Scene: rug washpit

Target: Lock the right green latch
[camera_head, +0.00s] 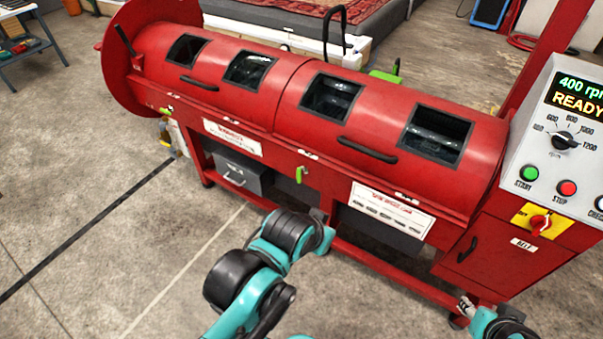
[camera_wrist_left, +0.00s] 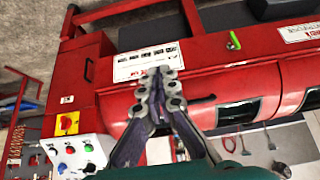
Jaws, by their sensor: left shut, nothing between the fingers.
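The red drum machine (camera_head: 290,130) has a green latch (camera_head: 299,175) on its front rail near the middle, its handle upright. This latch also shows in the left wrist view (camera_wrist_left: 234,40), to the right of my fingers. A second small green latch (camera_head: 165,110) sits at the left end and lies more sideways. My left gripper (camera_wrist_left: 163,74) is shut and empty, with the white label panel beyond its tips. In the head view its arm stands in front of the machine, below the middle latch; its fingertips are hard to make out. My right arm shows at the bottom right; its gripper (camera_head: 466,303) is mostly unclear.
The control panel (camera_head: 565,140) with knob and buttons stands at the right. Dark handles (camera_head: 367,150) stick out from the drum covers. A grey box (camera_head: 240,175) sits under the machine. The floor in front at the left is clear.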

